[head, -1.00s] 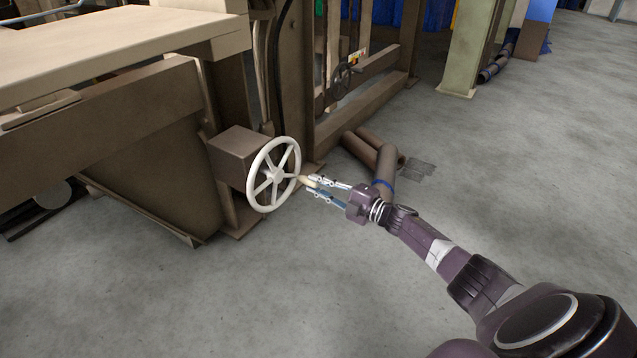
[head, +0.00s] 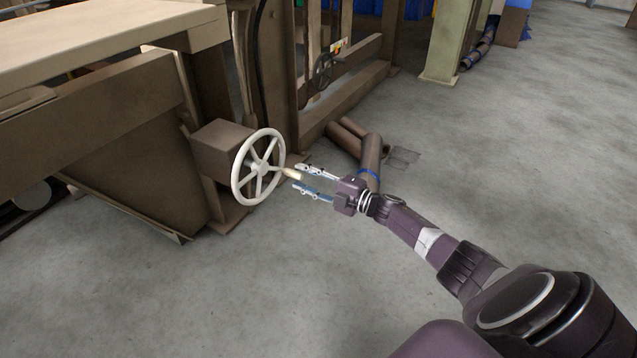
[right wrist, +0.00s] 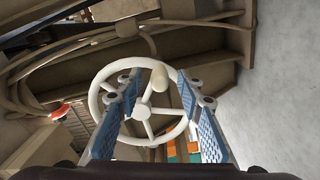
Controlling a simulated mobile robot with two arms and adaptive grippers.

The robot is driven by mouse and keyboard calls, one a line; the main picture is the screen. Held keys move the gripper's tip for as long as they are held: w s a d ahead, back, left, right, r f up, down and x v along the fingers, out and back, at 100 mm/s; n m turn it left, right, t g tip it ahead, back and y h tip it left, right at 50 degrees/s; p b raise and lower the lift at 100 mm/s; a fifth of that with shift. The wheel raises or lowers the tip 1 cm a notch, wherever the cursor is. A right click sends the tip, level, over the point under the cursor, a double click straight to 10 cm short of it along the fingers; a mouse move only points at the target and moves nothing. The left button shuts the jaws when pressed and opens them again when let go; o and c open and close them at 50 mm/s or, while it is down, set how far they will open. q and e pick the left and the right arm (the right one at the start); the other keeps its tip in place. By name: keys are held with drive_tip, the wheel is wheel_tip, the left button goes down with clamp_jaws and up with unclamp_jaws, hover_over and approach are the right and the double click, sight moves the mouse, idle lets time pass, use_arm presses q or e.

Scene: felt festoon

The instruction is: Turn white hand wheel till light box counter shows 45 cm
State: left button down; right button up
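The white hand wheel (head: 236,178) stands upright on a brown gearbox, with several spokes and a pale wooden handle (head: 292,173) sticking out toward my right gripper. My right gripper (head: 300,178) is open, its fingertips on either side of the handle's outer end. In the right wrist view the wheel (right wrist: 97,94) lies straight ahead and the handle's rounded end (right wrist: 159,76) shows between the two spread blue-padded fingers, with gaps on both sides. No light box counter can be made out. My left gripper is not in view.
The brown gearbox (head: 213,150) is fixed to a large machine with a pale tabletop (head: 100,45). Brown pipes (head: 370,158) lie on the floor behind my right gripper. A green post (head: 447,50) stands farther back. The grey floor in front is clear.

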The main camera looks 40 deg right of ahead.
drive_tip(key=v, duration=1.1)
drive_tip(key=shift+s, duration=0.25)
